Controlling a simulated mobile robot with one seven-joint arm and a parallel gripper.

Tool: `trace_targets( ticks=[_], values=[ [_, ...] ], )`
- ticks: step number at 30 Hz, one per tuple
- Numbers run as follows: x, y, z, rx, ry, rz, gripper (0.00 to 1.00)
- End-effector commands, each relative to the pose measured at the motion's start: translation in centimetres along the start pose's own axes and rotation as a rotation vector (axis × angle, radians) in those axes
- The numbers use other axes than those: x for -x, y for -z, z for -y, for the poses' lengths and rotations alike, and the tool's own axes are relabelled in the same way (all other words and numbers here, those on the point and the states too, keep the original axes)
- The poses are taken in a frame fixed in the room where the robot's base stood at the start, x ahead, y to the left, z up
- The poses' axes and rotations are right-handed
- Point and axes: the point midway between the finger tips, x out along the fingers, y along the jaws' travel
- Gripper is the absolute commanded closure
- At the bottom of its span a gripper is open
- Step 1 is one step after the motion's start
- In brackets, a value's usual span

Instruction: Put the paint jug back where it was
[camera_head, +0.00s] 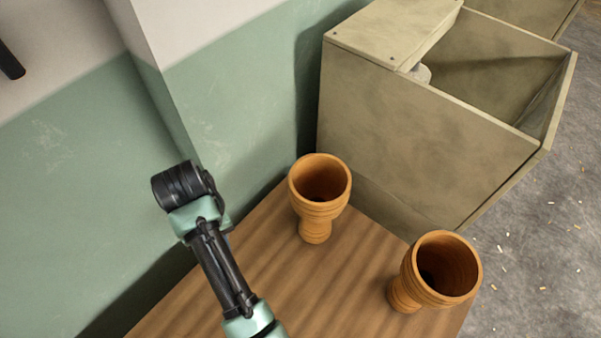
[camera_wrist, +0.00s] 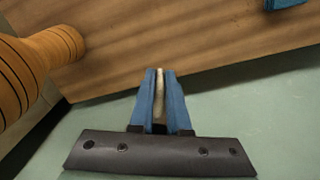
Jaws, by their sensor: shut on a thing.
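My gripper (camera_wrist: 160,75) shows in the wrist view with its two blue fingers close together on a thin pale thing (camera_wrist: 159,90). Only a narrow strip of that thing shows between the fingers, and I cannot tell whether it is part of the paint jug. No whole paint jug is recognisable in either view. The fingers point toward the wooden top (camera_wrist: 190,50), with the green wall surface below them in the picture. In the head view only my arm shows, and the gripper is out of sight.
Two orange goblet drums stand on the wooden top (camera_head: 300,285), one near the box (camera_head: 320,180), one at the right (camera_head: 440,270). An olive open box (camera_head: 420,130) holds a pale round thing (camera_head: 421,73), mostly hidden. A blue thing (camera_wrist: 287,3) is cut off in the wrist view.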

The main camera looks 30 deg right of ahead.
Motion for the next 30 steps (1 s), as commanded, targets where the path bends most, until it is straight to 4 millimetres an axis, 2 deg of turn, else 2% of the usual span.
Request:
trace_targets(
  ticks=[1, 5, 9, 21, 27, 30],
  values=[
    [-1.6, 0.1, -0.1, -0.022, 0.001, -0.002, 1.0],
    [-3.0, -0.7, -0.3, -0.16, 0.005, 0.001, 1.0],
    [-3.9, -2.6, -0.8, -0.409, 0.01, 0.004, 1.0],
    [-3.5, -10.2, -2.6, -1.186, 0.009, 0.003, 1.0],
    [-3.1, -13.0, -3.3, -1.458, 0.005, -0.004, 1.0],
    [-3.0, -13.7, -3.5, -1.533, 0.004, -0.007, 1.0]
  ],
)
